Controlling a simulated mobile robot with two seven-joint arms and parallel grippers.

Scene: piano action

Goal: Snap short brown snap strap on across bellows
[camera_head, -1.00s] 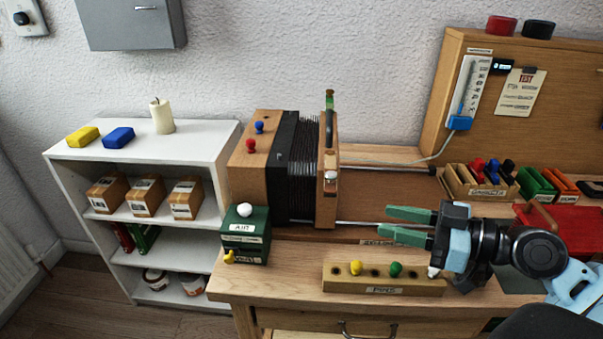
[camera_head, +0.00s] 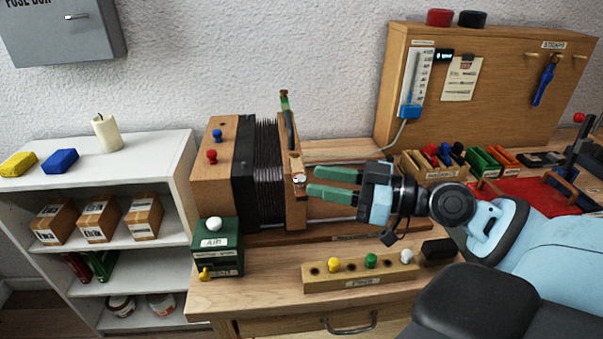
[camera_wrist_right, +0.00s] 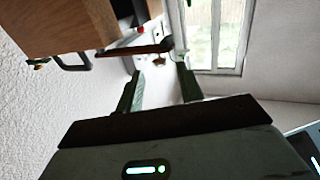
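The bellows unit has black pleated folds (camera_head: 268,175) between a wooden left block (camera_head: 213,168) and a wooden right end plate (camera_head: 294,205). My right gripper (camera_head: 311,182) is at the right face of this end plate, its two green fingers pointing left. The fingers are apart with nothing seen between them; it cannot be told whether they touch the plate. The right wrist view also shows the open fingers (camera_wrist_right: 158,90). I cannot make out a short brown snap strap. A blue strap (camera_head: 545,82) hangs on the board marked STRAPS. My left gripper is not in view.
A green box marked AIR (camera_head: 218,250) stands in front of the bellows. A wooden peg rack (camera_head: 345,281) lies along the bench front. Bins (camera_head: 435,165) and a red mat (camera_head: 510,188) are at right. A white shelf (camera_head: 150,160) stands left.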

